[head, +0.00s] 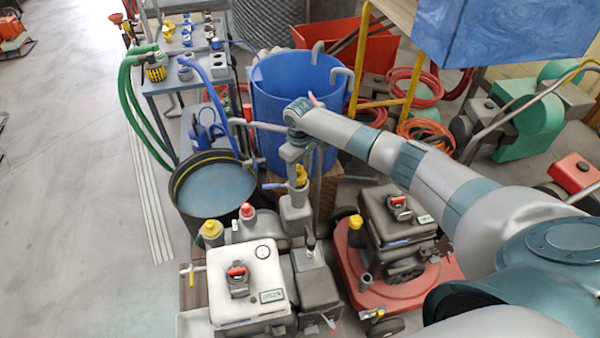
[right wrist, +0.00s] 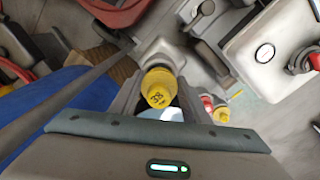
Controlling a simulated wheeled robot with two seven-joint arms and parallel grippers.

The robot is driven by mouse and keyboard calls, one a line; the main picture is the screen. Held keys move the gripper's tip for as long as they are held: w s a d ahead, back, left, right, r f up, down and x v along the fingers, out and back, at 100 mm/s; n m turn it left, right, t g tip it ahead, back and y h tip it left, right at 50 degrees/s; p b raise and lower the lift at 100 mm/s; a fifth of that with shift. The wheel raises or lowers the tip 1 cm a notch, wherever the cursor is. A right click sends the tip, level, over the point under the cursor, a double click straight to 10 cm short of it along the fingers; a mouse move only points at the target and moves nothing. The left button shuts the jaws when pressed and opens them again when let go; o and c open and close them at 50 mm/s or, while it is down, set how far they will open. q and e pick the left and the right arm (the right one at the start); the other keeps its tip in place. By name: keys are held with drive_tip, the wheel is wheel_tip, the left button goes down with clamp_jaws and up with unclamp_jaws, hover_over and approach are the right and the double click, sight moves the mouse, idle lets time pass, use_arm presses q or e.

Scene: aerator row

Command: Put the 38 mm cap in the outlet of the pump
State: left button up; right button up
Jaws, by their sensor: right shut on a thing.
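The yellow 38 mm cap (head: 301,176), marked 38 on top in the right wrist view (right wrist: 157,92), is between the fingers of my right gripper (head: 297,160). The gripper is shut on it and points down. The cap is in line with the upright grey outlet (head: 295,200) of the pump (head: 316,285), at its mouth. The outlet also shows beyond the cap in the right wrist view (right wrist: 152,50). I cannot tell how deep the cap sits in it. My left gripper is not in view.
Another yellow cap (head: 212,229) and a red cap (head: 246,210) stand left of the outlet. A dark tub (head: 180,195) and a blue barrel (head: 270,100) stand behind. A red-based machine (head: 430,280) is at the right. Floor is clear at far left.

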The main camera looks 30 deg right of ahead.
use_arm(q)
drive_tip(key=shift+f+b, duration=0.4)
use_arm(e)
drive_tip(key=shift+f, duration=0.9)
drive_tip(key=o, duration=1.1)
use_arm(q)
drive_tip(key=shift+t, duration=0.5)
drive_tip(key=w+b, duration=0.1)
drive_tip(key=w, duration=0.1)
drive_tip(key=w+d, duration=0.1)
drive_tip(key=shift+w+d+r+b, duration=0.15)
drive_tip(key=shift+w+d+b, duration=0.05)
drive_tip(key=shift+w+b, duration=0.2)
use_arm(e)
wheel_tip(320, 180, up, 17)
drive_tip(key=shift+r, duration=0.2)
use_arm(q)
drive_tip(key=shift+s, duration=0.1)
